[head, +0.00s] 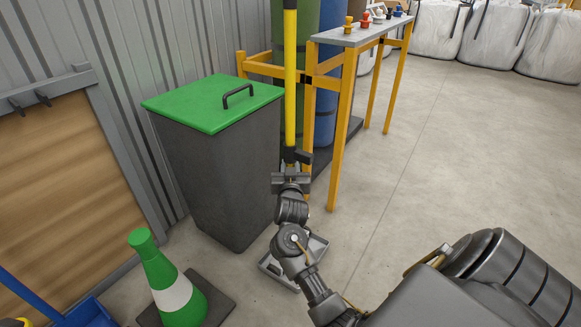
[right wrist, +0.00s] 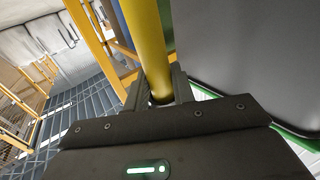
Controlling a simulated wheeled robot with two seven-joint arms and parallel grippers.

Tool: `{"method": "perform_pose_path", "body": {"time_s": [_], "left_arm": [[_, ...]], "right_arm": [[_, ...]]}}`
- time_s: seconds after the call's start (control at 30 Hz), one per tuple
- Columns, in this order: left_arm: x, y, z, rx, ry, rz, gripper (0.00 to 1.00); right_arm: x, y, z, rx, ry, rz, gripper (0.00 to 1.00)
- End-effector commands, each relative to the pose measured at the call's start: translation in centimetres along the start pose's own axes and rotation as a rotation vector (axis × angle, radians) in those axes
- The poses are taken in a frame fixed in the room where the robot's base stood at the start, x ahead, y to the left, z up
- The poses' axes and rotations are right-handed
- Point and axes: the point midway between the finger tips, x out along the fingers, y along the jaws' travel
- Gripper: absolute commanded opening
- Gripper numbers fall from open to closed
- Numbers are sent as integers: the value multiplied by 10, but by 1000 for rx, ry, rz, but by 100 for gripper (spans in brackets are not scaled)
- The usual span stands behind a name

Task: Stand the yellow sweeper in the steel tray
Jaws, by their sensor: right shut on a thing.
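The yellow sweeper (head: 290,90) shows as a long, near-upright yellow pole with a dark upper section; its top leaves the head view. My right gripper (head: 291,168) is shut on the pole. In the right wrist view the yellow pole (right wrist: 147,45) passes between the fingers of my right gripper (right wrist: 156,98). The steel tray (head: 269,266) lies on the floor below my right gripper, partly covered by my arm. The sweeper's lower end is hidden, so I cannot tell whether it touches the tray. My left gripper is not in view.
A grey bin (head: 222,170) with a green lid (head: 205,103) stands left of the pole. A yellow-legged bench (head: 352,36) stands close on the right. A green cone (head: 172,280) and a blue tool (head: 85,315) are at lower left. Floor right of the bench is clear.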

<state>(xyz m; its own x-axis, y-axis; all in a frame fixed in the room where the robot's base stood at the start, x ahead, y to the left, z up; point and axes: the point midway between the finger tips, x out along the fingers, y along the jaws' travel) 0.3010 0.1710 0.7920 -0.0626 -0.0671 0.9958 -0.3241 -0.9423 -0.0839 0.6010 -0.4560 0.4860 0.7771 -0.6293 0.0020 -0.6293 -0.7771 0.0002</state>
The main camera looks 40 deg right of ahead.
Motion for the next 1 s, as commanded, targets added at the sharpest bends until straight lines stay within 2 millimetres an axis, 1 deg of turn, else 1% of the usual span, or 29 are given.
{"method": "perform_pose_path", "body": {"time_s": [0.07, 0.1, 0.23, 0.57, 0.63, 0.7, 0.73, 0.8, 1.0], "left_arm": [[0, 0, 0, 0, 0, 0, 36], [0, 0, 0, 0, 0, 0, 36], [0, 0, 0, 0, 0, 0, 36], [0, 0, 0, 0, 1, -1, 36], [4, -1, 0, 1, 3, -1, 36], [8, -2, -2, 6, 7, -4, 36], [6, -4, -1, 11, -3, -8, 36], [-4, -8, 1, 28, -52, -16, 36], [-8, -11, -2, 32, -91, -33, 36]], "right_arm": [[0, 0, -2, 1, 8, 0, 0], [0, 0, 2, -1, -1, 0, 29], [0, 0, 2, 0, -1, 0, 46], [0, 0, -1, 1, 1, 0, 47], [-6, 0, -1, 0, -2, -1, 47], [-16, 0, -2, 1, -2, -2, 47], [-22, 0, -2, 0, -4, -2, 47], [-36, 0, -3, 0, -4, -1, 47], [-80, 0, -2, 0, -4, 0, 47]]}}
